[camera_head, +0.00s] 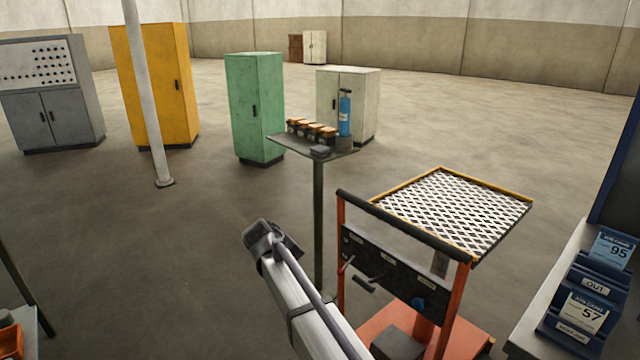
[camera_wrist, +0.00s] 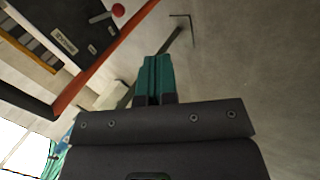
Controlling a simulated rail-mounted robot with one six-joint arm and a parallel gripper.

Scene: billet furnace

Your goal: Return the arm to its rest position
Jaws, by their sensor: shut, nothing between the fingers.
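My gripper (camera_wrist: 155,65) shows in the wrist view with its two teal fingers together, shut and empty. It points past an orange-framed lift cart, whose dark panel (camera_wrist: 70,28) and red knob fill the upper left of that view. In the head view my pale arm link with a black end reaches up from the bottom middle, just left of the cart (camera_head: 400,270). My gripper's fingers cannot be made out in the head view.
Green (camera_head: 255,105), yellow (camera_head: 158,85) and grey (camera_head: 52,95) cabinets stand behind. A bench (camera_head: 535,320) with blue card holders is at right. Open floor lies left of my arm.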

